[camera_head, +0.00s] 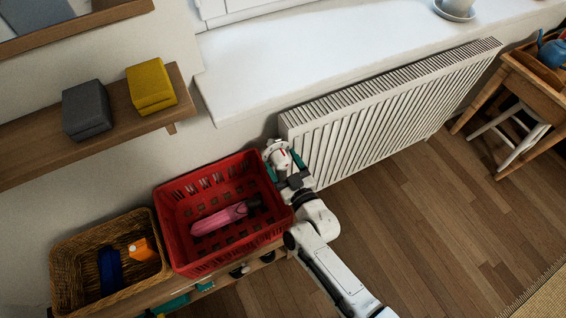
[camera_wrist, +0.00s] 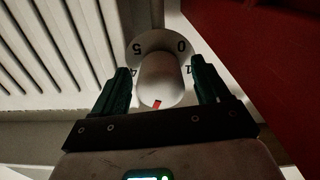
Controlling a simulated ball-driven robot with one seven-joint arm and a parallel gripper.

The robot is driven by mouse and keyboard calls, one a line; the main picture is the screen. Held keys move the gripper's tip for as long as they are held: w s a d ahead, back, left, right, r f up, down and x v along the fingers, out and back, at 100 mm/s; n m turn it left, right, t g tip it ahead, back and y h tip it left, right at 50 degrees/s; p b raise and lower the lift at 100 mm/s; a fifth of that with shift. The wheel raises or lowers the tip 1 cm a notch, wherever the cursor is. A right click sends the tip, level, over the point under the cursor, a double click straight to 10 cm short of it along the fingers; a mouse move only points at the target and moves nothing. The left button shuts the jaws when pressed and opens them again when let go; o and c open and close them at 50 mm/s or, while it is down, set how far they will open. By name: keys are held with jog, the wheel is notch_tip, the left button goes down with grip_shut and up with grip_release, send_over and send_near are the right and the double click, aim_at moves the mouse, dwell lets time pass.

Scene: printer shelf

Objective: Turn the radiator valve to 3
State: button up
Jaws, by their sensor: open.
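The radiator valve is a white knob (camera_wrist: 160,80) in front of a pale dial (camera_wrist: 160,38). In the wrist view the dial shows 5 and 0 at the top, 4 at left and 1 at right; the numbers below are hidden behind the knob. A red mark (camera_wrist: 157,104) on the knob points down, slightly left of its middle. My gripper (camera_wrist: 162,84) is open, with one dark green finger on each side of the knob; I cannot tell whether either touches. In the head view the valve (camera_head: 278,152) sits at the radiator's left end, partly covered by my gripper.
The white radiator (camera_head: 370,110) runs below the windowsill (camera_head: 300,60). A red crate (camera_head: 173,235) stands close left of my gripper, with a pink bottle (camera_head: 220,218) inside. A wicker basket (camera_head: 70,255) is farther left.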

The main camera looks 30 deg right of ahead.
jog(key=c, duration=1)
jog(key=shift+o, duration=0.2)
jog(key=shift+m, duration=0.4)
jog(key=o, duration=1)
jog(key=shift+c, duration=0.2)
jog(key=s, duration=1.1)
